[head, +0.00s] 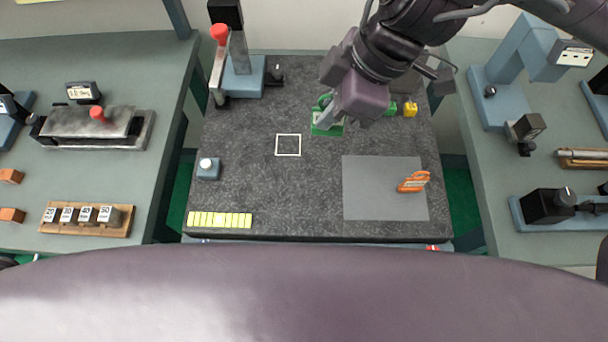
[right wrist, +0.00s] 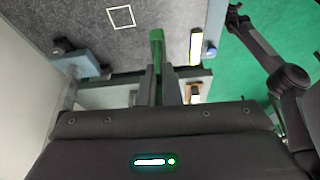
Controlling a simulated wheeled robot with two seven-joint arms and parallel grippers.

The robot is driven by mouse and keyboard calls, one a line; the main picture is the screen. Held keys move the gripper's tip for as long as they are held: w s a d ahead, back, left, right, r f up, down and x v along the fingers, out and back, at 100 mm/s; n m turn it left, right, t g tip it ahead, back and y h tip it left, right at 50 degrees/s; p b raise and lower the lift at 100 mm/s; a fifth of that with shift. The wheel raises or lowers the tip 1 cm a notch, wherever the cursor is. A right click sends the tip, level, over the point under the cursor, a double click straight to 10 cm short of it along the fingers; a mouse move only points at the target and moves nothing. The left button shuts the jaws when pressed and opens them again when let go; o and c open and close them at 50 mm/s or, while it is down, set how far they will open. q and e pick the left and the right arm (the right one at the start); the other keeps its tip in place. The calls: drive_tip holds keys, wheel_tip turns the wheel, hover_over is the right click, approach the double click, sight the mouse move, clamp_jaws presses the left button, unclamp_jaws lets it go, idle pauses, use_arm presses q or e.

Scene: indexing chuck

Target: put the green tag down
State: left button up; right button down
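The green tag (head: 326,129) is at the tip of my right gripper (head: 330,112), over the back middle of the dark speckled table (head: 260,190). In the right wrist view the green tag (right wrist: 157,47) sticks out from between the two fingers of my right gripper (right wrist: 160,80), which are shut on it. Part of it is hidden by the fingers. I cannot tell from these frames whether it touches the table. A white square outline (head: 288,145) lies on the table, left of and nearer than the tag. My left gripper is not in view.
A press with a red knob (head: 220,34) stands back left. A small blue button box (head: 208,168) and a yellow strip (head: 220,220) are at the left. A grey mat (head: 375,195) bears an orange item (head: 413,182). Small green and yellow pieces (head: 410,109) stand back right.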

drive_tip(key=shift+s+a+f+n, duration=0.2)
drive_tip(key=shift+a+f+n, duration=0.05)
drive_tip(key=shift+n, duration=0.05)
drive_tip(key=shift+d+f+b, duration=0.1)
drive_tip(key=shift+f+b, duration=1.05)
drive_tip(key=shift+f, duration=8.5)
drive_tip(key=shift+f, duration=0.2)
drive_tip(key=c, duration=1.6)
unclamp_jaws()
